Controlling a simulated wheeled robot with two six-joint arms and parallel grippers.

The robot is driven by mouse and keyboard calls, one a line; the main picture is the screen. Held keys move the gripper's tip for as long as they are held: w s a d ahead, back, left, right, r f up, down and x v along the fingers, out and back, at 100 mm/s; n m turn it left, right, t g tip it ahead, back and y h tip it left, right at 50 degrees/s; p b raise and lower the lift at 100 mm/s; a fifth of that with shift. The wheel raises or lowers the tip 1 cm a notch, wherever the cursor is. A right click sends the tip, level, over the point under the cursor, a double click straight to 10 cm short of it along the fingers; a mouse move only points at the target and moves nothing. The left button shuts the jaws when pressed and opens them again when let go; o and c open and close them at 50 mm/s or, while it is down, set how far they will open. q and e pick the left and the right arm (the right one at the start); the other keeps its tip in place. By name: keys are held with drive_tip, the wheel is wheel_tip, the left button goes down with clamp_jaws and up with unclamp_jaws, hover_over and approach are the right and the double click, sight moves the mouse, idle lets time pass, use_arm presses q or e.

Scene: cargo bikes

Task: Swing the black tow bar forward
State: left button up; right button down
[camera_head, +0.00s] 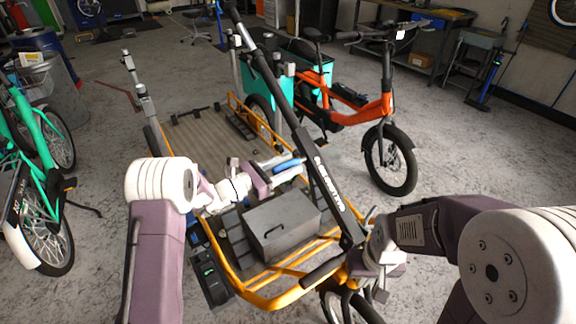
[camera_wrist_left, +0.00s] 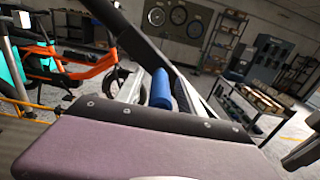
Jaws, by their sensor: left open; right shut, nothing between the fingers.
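The black tow bar (camera_head: 322,175) rises at a slant from the front of the orange-framed cargo trailer (camera_head: 262,300), leaning back over its bed. It also crosses the left wrist view (camera_wrist_left: 135,38) as a dark diagonal bar. My left gripper (camera_head: 296,166) is open close beside the bar's lower half, on its left. A blue finger pad (camera_wrist_left: 162,88) shows close to the bar. I cannot tell whether the bar lies between the fingers. My right gripper (camera_head: 376,278) is shut and empty, low by the bar's foot; its fingertips are partly hidden.
A grey box (camera_head: 281,225) sits on the trailer bed under my left gripper. An orange bike (camera_head: 375,110) stands behind to the right, and a green bike (camera_head: 40,140) at the left. Grey floor at the right is clear.

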use_arm(q)
drive_tip(key=shift+d, duration=0.1)
drive_tip(key=shift+w, duration=0.1)
clamp_jaws()
idle(1.3)
